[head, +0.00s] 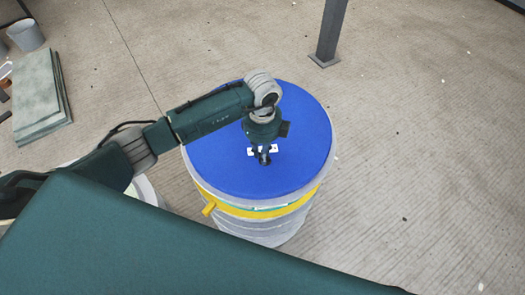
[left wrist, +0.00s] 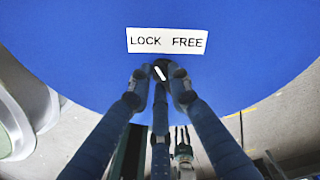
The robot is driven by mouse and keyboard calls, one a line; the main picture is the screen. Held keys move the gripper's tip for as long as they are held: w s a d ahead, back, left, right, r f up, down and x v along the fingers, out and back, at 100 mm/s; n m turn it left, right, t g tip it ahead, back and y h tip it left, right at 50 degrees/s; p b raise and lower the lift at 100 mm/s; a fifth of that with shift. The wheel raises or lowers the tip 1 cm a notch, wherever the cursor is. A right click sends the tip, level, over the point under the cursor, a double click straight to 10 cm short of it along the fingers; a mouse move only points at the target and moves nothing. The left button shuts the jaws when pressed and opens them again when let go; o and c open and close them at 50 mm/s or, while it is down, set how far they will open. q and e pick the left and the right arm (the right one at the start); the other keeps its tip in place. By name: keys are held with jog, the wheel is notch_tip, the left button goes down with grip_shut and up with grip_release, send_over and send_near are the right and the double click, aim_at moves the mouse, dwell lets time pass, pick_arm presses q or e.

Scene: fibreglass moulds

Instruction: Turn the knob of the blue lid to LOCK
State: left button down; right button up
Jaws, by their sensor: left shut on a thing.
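The blue lid (head: 215,145) lies on top of a grey drum and also fills much of the left wrist view (left wrist: 80,40). A white label (left wrist: 167,41) on it reads LOCK at left and FREE at right. Just below the label, my left gripper (left wrist: 161,76) is shut on the knob (left wrist: 160,72). The fingers hide most of the knob; its white mark shows, tilted with the upper end to the left, towards LOCK. In the head view my left gripper (head: 262,158) points down at the lid beside the label. My right gripper is not in view.
The drum (head: 262,233) has a yellow band (head: 260,213) with a tab at left. A post (head: 328,35) stands behind it. Green slabs (head: 38,95) and a grey bucket (head: 25,35) are at far left. The floor to the right is mostly clear.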

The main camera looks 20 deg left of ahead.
pick_arm(q)
jog(key=shift+n, duration=0.6)
jog(key=c, duration=1.6)
grip_release()
jog(key=shift+s, duration=0.1)
jog(key=shift+r, duration=0.1)
notch_tip(320, 180, up, 12)
jog(key=shift+f, duration=0.1)
